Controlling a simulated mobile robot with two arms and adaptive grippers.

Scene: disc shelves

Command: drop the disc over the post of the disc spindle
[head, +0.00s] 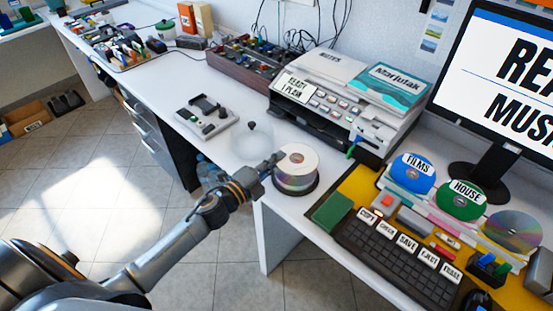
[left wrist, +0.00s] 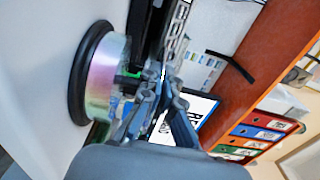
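The disc spindle is a stack of shiny discs (head: 296,178) on a black round base (head: 299,194), standing on the white desk. It shows sideways in the left wrist view, with its black base (left wrist: 80,72), the shiny stack (left wrist: 106,78) and a short dark post (left wrist: 128,74). My left gripper (head: 274,160) is at the left rim of the stack's top. In the left wrist view the gripper (left wrist: 150,95) is close beside the post's end. Its fingers overlap, so I cannot tell whether they are shut or hold a disc. My right gripper is not in view.
A clear dome (head: 252,140) stands behind my left gripper. The desk's front edge is near the spindle.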

